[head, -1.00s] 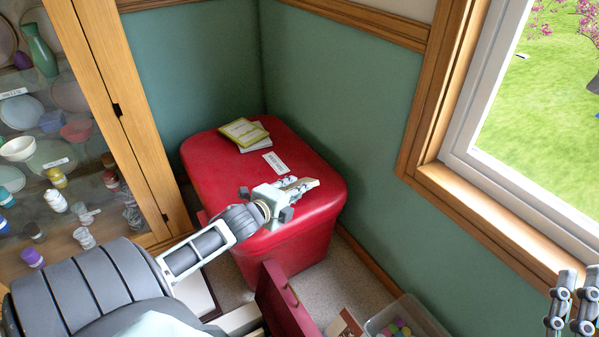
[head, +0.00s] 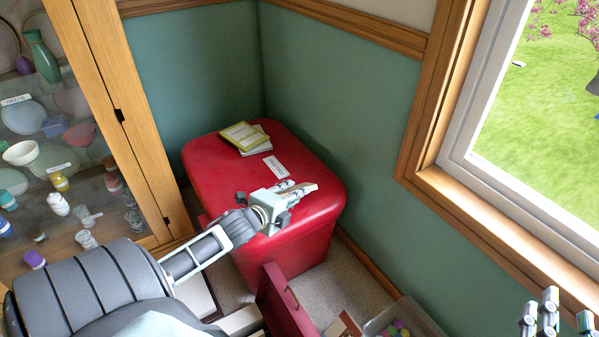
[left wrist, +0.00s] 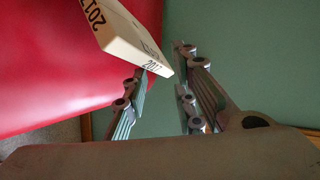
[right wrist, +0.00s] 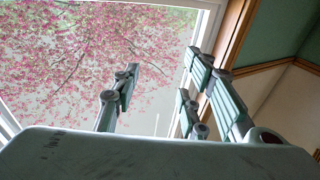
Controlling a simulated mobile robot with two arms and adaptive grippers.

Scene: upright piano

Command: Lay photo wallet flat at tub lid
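The photo wallet is a flat cream block marked 2017 (left wrist: 128,38). I cannot tell whether the wallet touches the lid. My right gripper (right wrist: 160,90) is open and empty near the window; it also shows in the head view (head: 555,322).
Green walls close off the back and right. A glass cabinet (head: 60,130) stands left.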

